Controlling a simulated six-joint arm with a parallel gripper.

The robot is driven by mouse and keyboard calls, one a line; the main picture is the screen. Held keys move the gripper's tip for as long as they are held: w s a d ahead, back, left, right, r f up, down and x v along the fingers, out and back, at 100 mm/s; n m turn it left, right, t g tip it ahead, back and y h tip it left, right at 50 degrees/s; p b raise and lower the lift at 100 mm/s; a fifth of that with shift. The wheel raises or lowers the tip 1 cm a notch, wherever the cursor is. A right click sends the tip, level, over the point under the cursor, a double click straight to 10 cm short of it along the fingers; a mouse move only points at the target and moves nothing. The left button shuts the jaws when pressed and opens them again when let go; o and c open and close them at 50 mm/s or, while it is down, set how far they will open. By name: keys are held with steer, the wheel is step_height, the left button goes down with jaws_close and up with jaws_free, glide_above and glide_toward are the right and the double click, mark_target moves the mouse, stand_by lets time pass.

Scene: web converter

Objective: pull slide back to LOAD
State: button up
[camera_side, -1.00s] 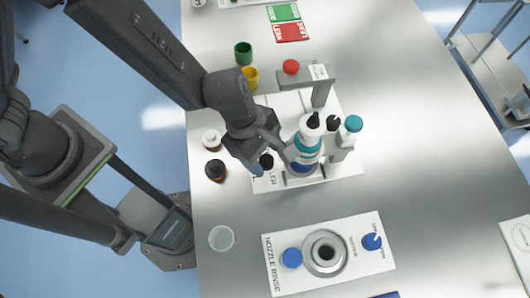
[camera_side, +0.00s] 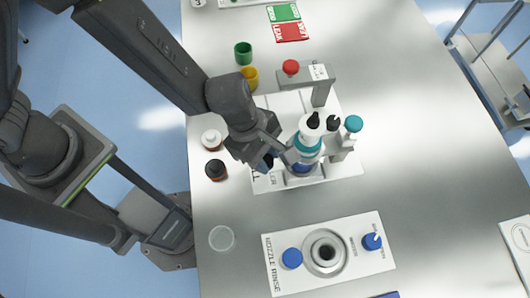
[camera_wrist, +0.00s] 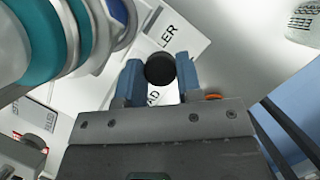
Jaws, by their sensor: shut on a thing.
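My gripper (camera_side: 268,162) is at the left end of the white filler plate (camera_side: 318,180) in the side view. In the wrist view my blue fingers (camera_wrist: 160,82) are shut on a round black knob (camera_wrist: 160,69), one finger on each side. The lettering "AD" shows on the white surface just below the knob, and "LER" beyond it. The slide under the knob is mostly hidden.
A teal-capped dispenser (camera_side: 353,125) and a post with a red button (camera_side: 291,67) stand close by. A white-capped jar (camera_side: 211,140) and a brown jar (camera_side: 216,169) are left of the plate. The nozzle rinse station (camera_side: 326,252) is in front.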

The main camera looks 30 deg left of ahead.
jaws_close()
steer(key=w+a, duration=0.5)
steer(key=shift+w+a, duration=0.2)
steer(key=shift+w, duration=0.05)
steer(key=o, duration=0.9)
jaws_free()
steer(key=shift+o, duration=0.2)
steer(key=v, duration=1.3)
steer(key=shift+a+r, duration=0.15)
steer(key=shift+r, duration=0.2)
